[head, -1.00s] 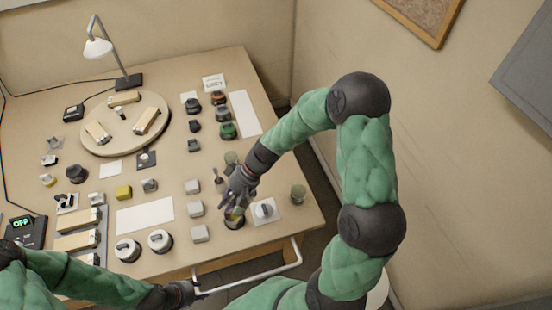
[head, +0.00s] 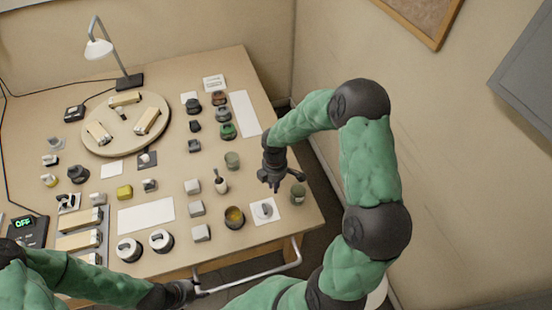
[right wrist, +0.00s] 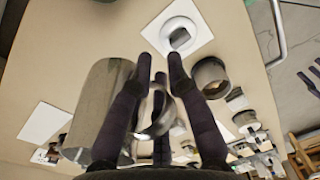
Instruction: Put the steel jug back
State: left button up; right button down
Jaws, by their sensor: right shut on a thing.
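The steel jug (head: 298,193) stands upright near the right edge of the bench. It shows large in the right wrist view (right wrist: 98,105), a grey metallic cylinder with a curved metal band beside it among my fingers. My right gripper (head: 273,184) is just left of the jug, shut on what looks like its handle; the exact contact is partly hidden by the fingers. A white square card (head: 278,214) with a round pale shape on it lies in front of the gripper. My left gripper (head: 190,292) is low at the front edge; its jaws are unclear.
A dark pot with yellow contents (head: 234,218) stands left of the card. A small pot with a brush (head: 221,184) and a grey-green cup (head: 232,160) stand further left and behind. A white rail (head: 250,281) runs along the front. Several small blocks fill the middle.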

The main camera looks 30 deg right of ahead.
jog(key=d, duration=0.1)
jog(key=w+d+n, duration=0.1)
jog(key=w+d, duration=0.1)
jog(key=shift+r+t, duration=0.25)
jog(key=shift+t, duration=0.05)
jog(key=shift+w+d+f+n, duration=0.1)
jog(key=shift+w+d+n, duration=0.2)
jog(key=w+d+f+b, duration=0.1)
jog(key=w+d+f, duration=0.1)
jog(key=w+f, duration=0.1)
jog(key=w+d+f, duration=0.2)
jog(key=w+d, duration=0.1)
jog(key=w+d+f+b, duration=0.1)
jog(key=w+d+f, duration=0.1)
jog(key=w+f, duration=0.1)
jog(key=shift+w+d+f+b, duration=0.25)
jog(key=shift+w+f+b, duration=0.1)
jog(key=shift+w, duration=0.15)
jog(key=shift+w+d+f, duration=0.25)
jog(key=shift+w+f, duration=0.1)
jog(key=shift+f, duration=0.05)
jog(key=shift+f+b, duration=0.5)
jog(key=shift+f, duration=1.1)
